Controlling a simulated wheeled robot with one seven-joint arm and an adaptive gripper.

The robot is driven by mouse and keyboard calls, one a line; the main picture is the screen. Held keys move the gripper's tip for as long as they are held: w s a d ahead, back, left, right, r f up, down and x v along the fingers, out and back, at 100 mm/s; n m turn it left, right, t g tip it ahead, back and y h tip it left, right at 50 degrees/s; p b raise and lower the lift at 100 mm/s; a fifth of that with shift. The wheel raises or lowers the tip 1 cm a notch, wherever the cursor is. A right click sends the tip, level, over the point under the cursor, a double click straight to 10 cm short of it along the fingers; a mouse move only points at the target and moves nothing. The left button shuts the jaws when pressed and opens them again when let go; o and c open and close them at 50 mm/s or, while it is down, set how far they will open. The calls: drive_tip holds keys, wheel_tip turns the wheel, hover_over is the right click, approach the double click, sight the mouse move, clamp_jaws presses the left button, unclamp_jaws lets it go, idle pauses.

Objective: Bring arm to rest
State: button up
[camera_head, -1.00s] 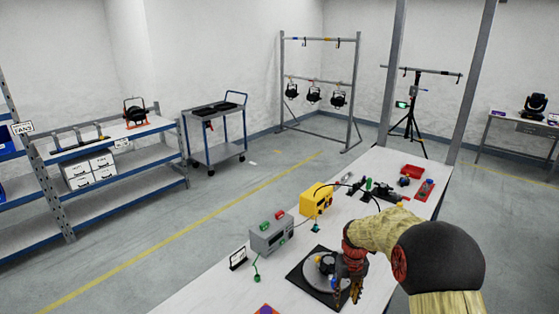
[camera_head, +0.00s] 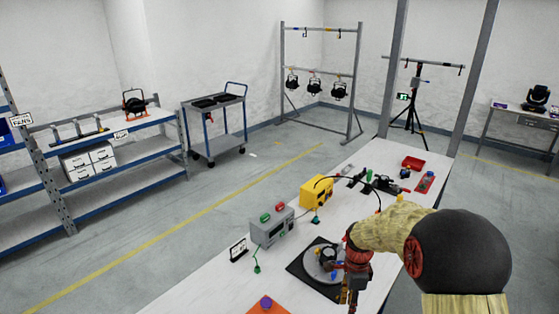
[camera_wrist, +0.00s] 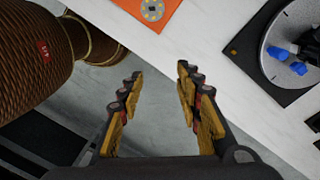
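My gripper (camera_wrist: 158,100) is open and empty in the wrist view, its two yellow-and-black fingers apart, over the table edge and the grey floor. In the head view my gripper (camera_head: 349,297) hangs at the front right of the white table (camera_head: 215,296), partly cut off by the bottom edge. My arm bends down to it from the right. A black square mat with a round grey turntable (camera_head: 312,265) lies just left of the gripper. The turntable also shows at the upper right of the wrist view (camera_wrist: 279,62), with a dark object and blue knobs on it.
An orange plate (camera_head: 279,308) lies at the table's near end. A grey power box (camera_head: 272,228) and a yellow box (camera_head: 317,191) stand along the left edge. Red trays (camera_head: 413,163) and small parts lie at the far end. Floor left of the table is clear.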

drive_tip(key=s+a+r+n+t+b, duration=0.1)
drive_tip(key=s+r+n+t, duration=0.2)
drive_tip(key=s+r+n, duration=0.6)
drive_tip(key=s+a+r+n+t+b, duration=0.1)
drive_tip(key=s+r+n+t+b, duration=0.1)
drive_tip(key=s+r+n, duration=0.7)
drive_tip(key=s+r+t, duration=0.1)
drive_tip(key=s+r, duration=0.4)
drive_tip(key=s, duration=0.2)
drive_tip(key=shift+s+a+n+t, duration=0.3)
drive_tip(key=shift+s+t, duration=0.05)
drive_tip(key=shift+t, duration=0.05)
